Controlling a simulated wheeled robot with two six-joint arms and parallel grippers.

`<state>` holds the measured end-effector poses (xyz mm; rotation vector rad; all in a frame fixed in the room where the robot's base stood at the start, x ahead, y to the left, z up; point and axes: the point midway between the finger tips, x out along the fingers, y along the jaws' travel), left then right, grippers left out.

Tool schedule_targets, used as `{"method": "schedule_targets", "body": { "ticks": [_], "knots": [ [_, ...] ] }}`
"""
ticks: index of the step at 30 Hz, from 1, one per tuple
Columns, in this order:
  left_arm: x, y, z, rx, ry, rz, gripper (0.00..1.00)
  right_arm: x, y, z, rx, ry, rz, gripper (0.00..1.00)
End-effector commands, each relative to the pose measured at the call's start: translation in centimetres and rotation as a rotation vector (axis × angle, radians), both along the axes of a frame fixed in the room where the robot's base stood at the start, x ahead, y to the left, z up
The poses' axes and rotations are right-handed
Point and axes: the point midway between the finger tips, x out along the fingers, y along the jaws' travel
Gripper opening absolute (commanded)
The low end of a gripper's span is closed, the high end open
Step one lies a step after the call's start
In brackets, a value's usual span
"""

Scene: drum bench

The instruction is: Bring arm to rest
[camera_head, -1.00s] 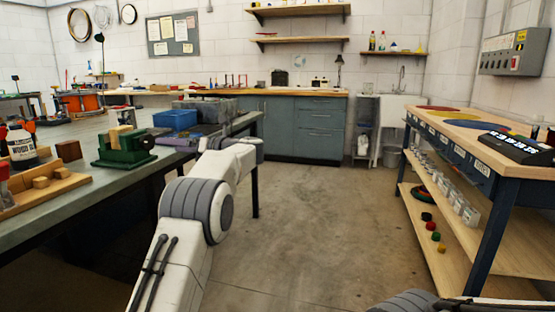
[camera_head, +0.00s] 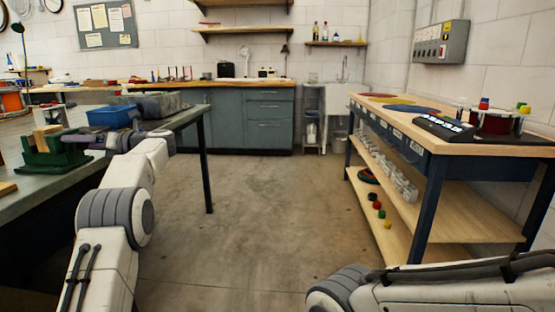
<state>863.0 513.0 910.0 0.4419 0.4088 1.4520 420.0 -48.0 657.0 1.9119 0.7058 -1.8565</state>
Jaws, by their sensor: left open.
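My left arm (camera_head: 115,215) reaches up from the lower left in the head view. Its dark gripper (camera_head: 100,143) is over the edge of the grey workbench (camera_head: 60,188), close to a green vise-like block (camera_head: 50,155) and below a blue bin (camera_head: 109,116) in the picture. The gripper is open; its fingertips are small and partly hidden by the wrist, and I see nothing held in it. My right arm (camera_head: 420,300) lies low across the bottom right corner, and its gripper is outside the picture.
A wooden-topped bench (camera_head: 470,144) with a lower shelf stands at the right, carrying a dark digital display (camera_head: 444,128) and a red drum (camera_head: 497,121). Grey cabinets (camera_head: 245,122) line the back. The concrete floor (camera_head: 240,225) between the benches is clear.

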Motion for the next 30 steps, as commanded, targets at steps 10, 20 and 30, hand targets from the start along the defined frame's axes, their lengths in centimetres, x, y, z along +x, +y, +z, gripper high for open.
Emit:
{"method": "schedule_targets", "body": {
  "ticks": [10,20,30],
  "knots": [
    [-0.2,-4.2,0.1,-0.003,-0.034,-0.004,0.93,0.0,0.0,-0.2,0.0,0.0,0.0,0.93],
    [-0.8,-10.8,0.1,-0.003,-0.034,-0.004,0.93,0.0,0.0,0.6,0.0,0.0,0.0,0.93],
    [-0.3,-3.1,-0.1,-0.003,-0.037,0.004,0.93,0.0,0.0,-0.3,0.0,0.0,0.0,0.93]
  ]
}}
